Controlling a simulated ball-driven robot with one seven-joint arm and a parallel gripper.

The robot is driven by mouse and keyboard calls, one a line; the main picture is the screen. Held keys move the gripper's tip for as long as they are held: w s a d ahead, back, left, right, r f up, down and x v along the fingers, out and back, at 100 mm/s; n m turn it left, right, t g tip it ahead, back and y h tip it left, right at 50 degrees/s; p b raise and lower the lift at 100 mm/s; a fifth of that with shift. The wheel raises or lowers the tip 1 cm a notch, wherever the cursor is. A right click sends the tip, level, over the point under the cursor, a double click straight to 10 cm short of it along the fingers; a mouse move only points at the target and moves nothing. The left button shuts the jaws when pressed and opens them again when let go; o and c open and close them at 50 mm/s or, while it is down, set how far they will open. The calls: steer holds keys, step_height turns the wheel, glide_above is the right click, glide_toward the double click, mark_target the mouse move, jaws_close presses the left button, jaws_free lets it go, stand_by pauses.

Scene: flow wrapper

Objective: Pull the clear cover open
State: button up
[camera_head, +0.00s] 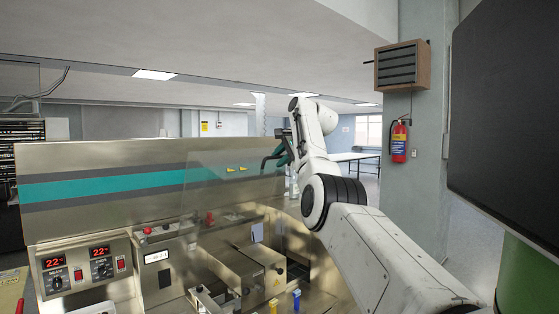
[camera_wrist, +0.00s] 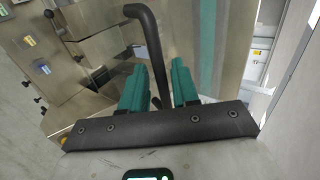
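The clear cover (camera_head: 205,165) is a see-through panel on the front of the steel flow wrapper, left of my gripper in the head view. Its black bent handle (camera_head: 270,158) sticks out at the cover's right side. In the wrist view the handle (camera_wrist: 153,50) runs down between my gripper's two teal fingers. My gripper (camera_wrist: 160,85) is open around the handle, with a small gap showing beside it. In the head view the gripper (camera_head: 282,155) is small and partly hidden by my wrist. Whether a finger touches the handle is unclear.
The wrapper's control panel (camera_head: 82,268) with red displays stands at the lower left. Machine parts (camera_head: 245,265) lie below the cover. A fire extinguisher (camera_head: 398,141) hangs on a pillar at the right. A dark panel (camera_head: 510,110) fills the right edge.

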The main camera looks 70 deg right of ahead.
steer(key=b+v, duration=0.3)
steer(key=v, duration=0.7)
steer(key=shift+a, duration=0.1)
